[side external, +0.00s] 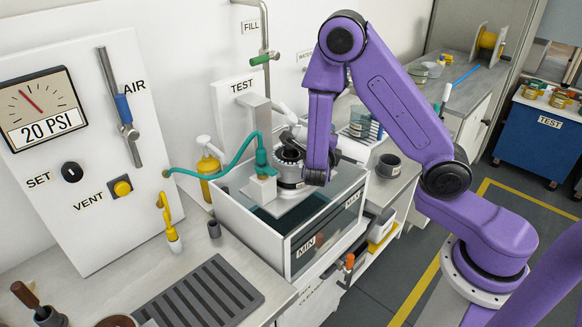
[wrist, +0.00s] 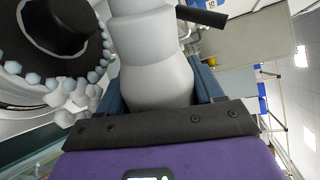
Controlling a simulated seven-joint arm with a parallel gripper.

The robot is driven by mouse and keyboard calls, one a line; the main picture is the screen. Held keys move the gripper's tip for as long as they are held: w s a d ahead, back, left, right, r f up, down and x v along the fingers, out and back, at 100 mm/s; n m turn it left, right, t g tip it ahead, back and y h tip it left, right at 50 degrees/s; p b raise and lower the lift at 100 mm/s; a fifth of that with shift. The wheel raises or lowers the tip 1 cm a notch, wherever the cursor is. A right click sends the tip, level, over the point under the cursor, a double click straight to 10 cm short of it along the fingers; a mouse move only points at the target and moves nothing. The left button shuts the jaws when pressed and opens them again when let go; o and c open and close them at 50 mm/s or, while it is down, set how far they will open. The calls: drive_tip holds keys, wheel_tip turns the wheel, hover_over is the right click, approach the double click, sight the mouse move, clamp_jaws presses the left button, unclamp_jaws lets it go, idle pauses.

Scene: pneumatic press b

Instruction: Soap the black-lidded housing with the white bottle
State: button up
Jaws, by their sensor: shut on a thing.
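The white bottle (wrist: 150,60) fills the middle of the wrist view, between the blue fingers of my gripper (wrist: 155,78), which is shut on it. Its far end runs out of the top of that view. The black-lidded housing (wrist: 62,30) shows at the upper left, beside the bottle. Pale blue beads line its rim, with white blobs below; I cannot tell whether they are foam or fittings. In the side view the housing (side external: 289,157) sits over the tank, and my purple wrist is just right of it, hiding the fingers and most of the bottle.
The clear-walled water tank (side external: 272,232) surrounds the housing's support. A teal hose (side external: 215,172) with a connector joins the housing's left side. A yellow pump bottle (side external: 209,170), the gauge panel (side external: 85,150) and a dark slotted mat (side external: 200,294) stand left. A dark cup (side external: 389,165) is right.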

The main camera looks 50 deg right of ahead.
idle(0.6)
drive_tip(key=shift+r, duration=2.95)
drive_tip(key=shift+d+m+t, duration=0.2)
drive_tip(key=shift+m+t, duration=0.1)
drive_tip(key=shift+m, duration=0.2)
drive_tip(key=shift+s+f+m+t, duration=0.1)
drive_tip(key=shift+s+m+t, duration=0.2)
drive_tip(key=shift+m, duration=0.4)
wheel_tip(320, 180, down, 5)
drive_tip(key=shift+r, duration=0.1)
drive_tip(key=m+t, duration=0.1)
drive_tip(key=m, duration=0.4)
drive_tip(key=shift+a+r+t+y, duration=0.1)
drive_tip(key=shift+t+y, duration=0.2)
